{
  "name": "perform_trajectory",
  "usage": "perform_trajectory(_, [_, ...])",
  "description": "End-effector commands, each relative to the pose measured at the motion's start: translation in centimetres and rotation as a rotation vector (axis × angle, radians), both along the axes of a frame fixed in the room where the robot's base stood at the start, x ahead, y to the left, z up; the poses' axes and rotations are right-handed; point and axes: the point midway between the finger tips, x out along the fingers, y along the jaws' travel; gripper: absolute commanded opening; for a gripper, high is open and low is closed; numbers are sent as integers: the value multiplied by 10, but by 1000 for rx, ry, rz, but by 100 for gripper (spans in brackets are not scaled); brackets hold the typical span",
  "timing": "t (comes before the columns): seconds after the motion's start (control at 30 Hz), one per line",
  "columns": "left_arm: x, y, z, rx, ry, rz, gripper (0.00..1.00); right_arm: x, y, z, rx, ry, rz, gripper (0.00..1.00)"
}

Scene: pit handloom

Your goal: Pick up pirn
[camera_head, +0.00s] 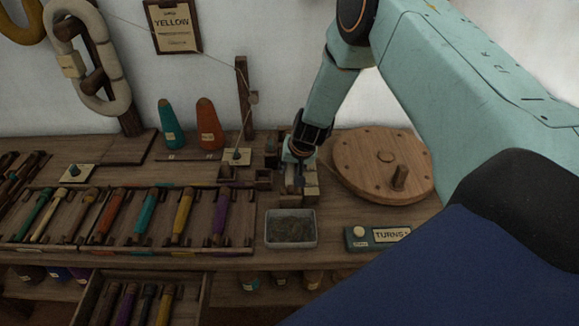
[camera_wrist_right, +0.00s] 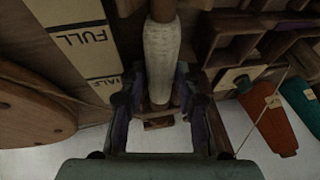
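In the right wrist view a pirn (camera_wrist_right: 161,55) wound with whitish yarn stands between the two fingers of my right gripper (camera_wrist_right: 162,75). One finger is on each side of the yarn, very close to it. I cannot tell whether both fingers press on it. In the head view my right gripper (camera_head: 298,168) points down at the small wooden winder at the back of the bench, left of a round wooden wheel (camera_head: 372,163). The pirn is mostly hidden there by the gripper. My left gripper is not in view.
A FULL and HALF gauge card (camera_wrist_right: 85,40) is beside the pirn. A grey tray (camera_head: 291,243) and a TURNS counter (camera_head: 378,237) are in front. A rack (camera_head: 60,247) of coloured pirns lies left. Teal (camera_head: 170,125) and orange (camera_head: 209,125) cones and a thread post (camera_head: 243,95) stand behind.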

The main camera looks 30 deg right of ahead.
Motion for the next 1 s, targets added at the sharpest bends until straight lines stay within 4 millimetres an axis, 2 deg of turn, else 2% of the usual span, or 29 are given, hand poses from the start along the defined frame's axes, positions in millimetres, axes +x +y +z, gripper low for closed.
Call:
perform_trajectory(0.17, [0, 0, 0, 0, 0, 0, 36, 0, 0, 0, 0, 0, 0, 30])
perform_trajectory(0.53, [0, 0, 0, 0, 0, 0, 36, 0, 0, 0, 0, 0, 0, 0])
perform_trajectory(1.0, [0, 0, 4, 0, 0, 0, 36, 0, 0, 5, 0, 0, -1, 0])
